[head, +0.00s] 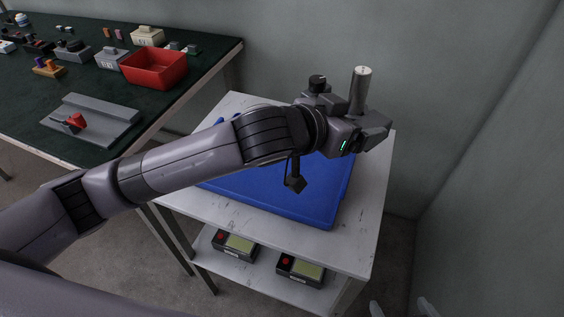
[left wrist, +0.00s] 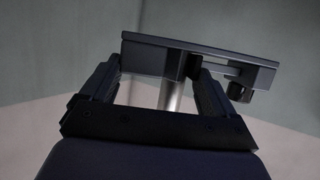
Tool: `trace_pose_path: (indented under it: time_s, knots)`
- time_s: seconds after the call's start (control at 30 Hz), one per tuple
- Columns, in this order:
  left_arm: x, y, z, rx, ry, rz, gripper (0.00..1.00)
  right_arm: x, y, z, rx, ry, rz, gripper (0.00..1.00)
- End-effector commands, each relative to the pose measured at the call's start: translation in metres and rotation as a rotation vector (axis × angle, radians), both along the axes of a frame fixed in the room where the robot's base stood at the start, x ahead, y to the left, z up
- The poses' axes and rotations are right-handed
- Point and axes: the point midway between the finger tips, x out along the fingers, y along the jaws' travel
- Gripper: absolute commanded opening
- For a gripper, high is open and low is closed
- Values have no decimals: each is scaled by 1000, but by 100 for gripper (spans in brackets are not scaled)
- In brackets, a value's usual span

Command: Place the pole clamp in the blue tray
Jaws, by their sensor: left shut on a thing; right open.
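My left gripper (head: 368,128) is shut on the pole clamp, a dark grey body with a pale metal post (head: 361,88) standing up from it. It is held in the air near the far right corner of the white table. In the left wrist view the clamp's flat dark body (left wrist: 200,55) lies across the fingers (left wrist: 152,88), with the post between them. The blue tray (head: 300,200) lies flat on the table, below and left of the clamp; my left arm hides much of it. My right gripper (head: 402,307) shows only pale fingertips at the bottom edge, apart and empty.
A white table (head: 358,240) carries the tray; its lower shelf holds two boxes (head: 236,244) with yellow-green faces. A dark green bench (head: 45,92) at left holds a red bin (head: 155,68), a grey fixture (head: 92,119) and several small parts. Walls stand close behind and right.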

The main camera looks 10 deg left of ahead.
Motion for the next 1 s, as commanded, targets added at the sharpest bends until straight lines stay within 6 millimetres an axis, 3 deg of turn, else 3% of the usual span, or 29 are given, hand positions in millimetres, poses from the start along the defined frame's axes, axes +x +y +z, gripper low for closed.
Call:
trace_pose_path:
  time_s: [0.4, 0.67, 0.83, 1.0]
  knots:
    - [-20, 75, 28, -15, 4, 78, 46, 0, 0, 19, 0, 0, 0, 100]
    - [-28, 105, 34, 6, -7, 110, 46, 0, 0, 23, 1, 0, 1, 100]
    - [-29, 110, 16, 13, -4, 116, 46, 0, 0, 21, 1, 0, 1, 100]
    - [-30, 110, -29, 13, -2, 116, 46, 0, 0, 15, 1, 0, 1, 100]
